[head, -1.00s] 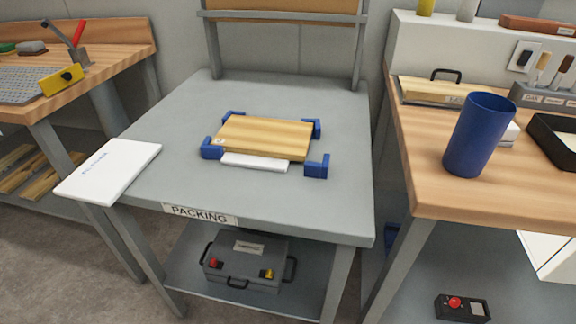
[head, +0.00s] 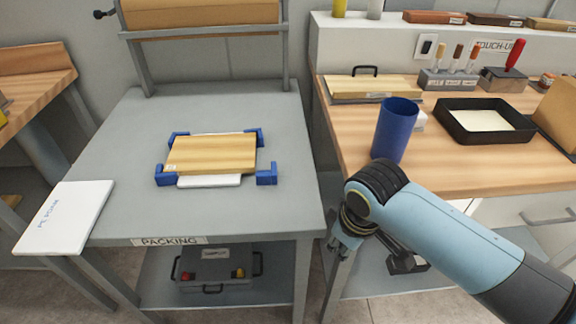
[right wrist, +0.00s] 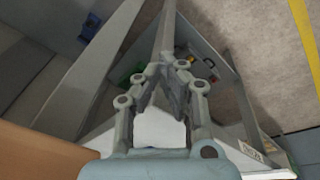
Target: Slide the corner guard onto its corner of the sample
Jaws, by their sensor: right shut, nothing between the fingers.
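The wooden sample (head: 211,154) lies flat on the grey packing table, on a white sheet (head: 209,181) that shows at its front edge. Blue corner guards sit at its back left (head: 179,137), front left (head: 166,179) and back right (head: 257,136) corners. Another blue corner guard (head: 267,176) lies just off the front right corner, apparently a little apart from it. My right gripper (head: 345,246) is shut and empty, low in front of the gap between the two tables, well right of this guard. It also shows in the right wrist view (right wrist: 166,80). My left gripper is out of view.
A white foam block (head: 64,217) lies on the table's left front corner. A grey case (head: 217,268) stands on the lower shelf. The table right of the guards is bare.

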